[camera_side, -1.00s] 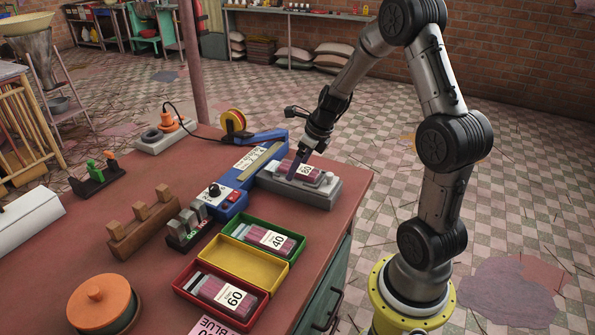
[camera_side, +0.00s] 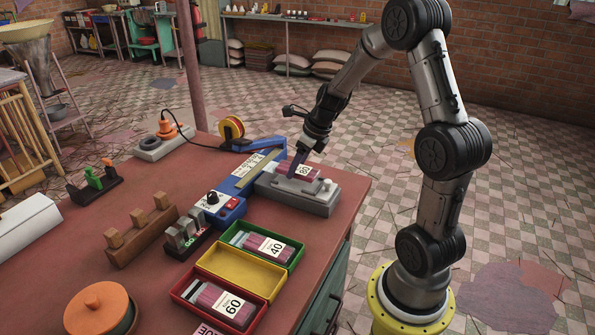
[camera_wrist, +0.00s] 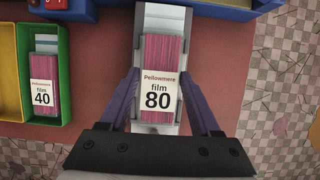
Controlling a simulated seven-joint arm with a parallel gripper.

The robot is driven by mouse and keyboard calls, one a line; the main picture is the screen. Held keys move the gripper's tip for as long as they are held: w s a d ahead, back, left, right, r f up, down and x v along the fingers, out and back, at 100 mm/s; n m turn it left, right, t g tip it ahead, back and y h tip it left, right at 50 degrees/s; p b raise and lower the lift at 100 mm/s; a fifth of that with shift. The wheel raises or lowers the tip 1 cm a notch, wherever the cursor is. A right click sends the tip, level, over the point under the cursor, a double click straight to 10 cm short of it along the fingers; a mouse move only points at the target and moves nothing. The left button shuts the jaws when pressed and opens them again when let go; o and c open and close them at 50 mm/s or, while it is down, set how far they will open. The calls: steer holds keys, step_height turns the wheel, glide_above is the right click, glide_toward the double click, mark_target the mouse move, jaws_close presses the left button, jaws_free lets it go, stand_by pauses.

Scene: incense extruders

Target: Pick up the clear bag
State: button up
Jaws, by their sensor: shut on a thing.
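The clear bag (camera_side: 306,170) holds dark pink sticks and has a white label reading "film 80". It also shows in the wrist view (camera_wrist: 160,52), lengthwise over a pale grey block (camera_side: 322,197). My gripper (camera_side: 296,168) points down with its purple fingers on either side of the bag. In the wrist view my gripper (camera_wrist: 159,75) is shut on the bag's long sides near the label. More of the block's top shows below the bag in the side view, but I cannot tell how large any gap is.
A green tray (camera_side: 292,262) holds a bag marked 40. A yellow tray (camera_side: 238,262) is empty. A red tray (camera_side: 182,287) holds a bag marked 60. A blue device (camera_side: 228,208) with a knob stands left of the block. The table edge is close on the right.

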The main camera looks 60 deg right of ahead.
steer(key=s+a+r+n+y, duration=0.3)
steer(key=s+a+r+n, duration=0.45)
steer(key=s+r, duration=0.45)
steer(key=w+a+f+n+g+h, duration=0.1)
steer(key=w+a+f+n+g, duration=0.4)
steer(key=n, duration=0.8)
steer(key=w+a+f+n+g+h, duration=0.15)
steer(key=w+a+n+g, duration=0.25)
steer(key=w+a+n, duration=0.6)
steer(key=shift+s+a+f+n+h, duration=0.1)
steer(key=shift+s+a+f+n, duration=0.3)
steer(key=shift+a+f+n, duration=0.8)
steer(key=shift+s+a+f+n+h, duration=0.1)
steer(key=shift+s+a+f+n, duration=0.45)
steer(key=shift+a+f, duration=1.15)
steer(key=shift+s+a+f+n+h, duration=0.1)
steer(key=shift+s+a+f+n, duration=0.15)
steer(key=shift+a+f+n, duration=1.25)
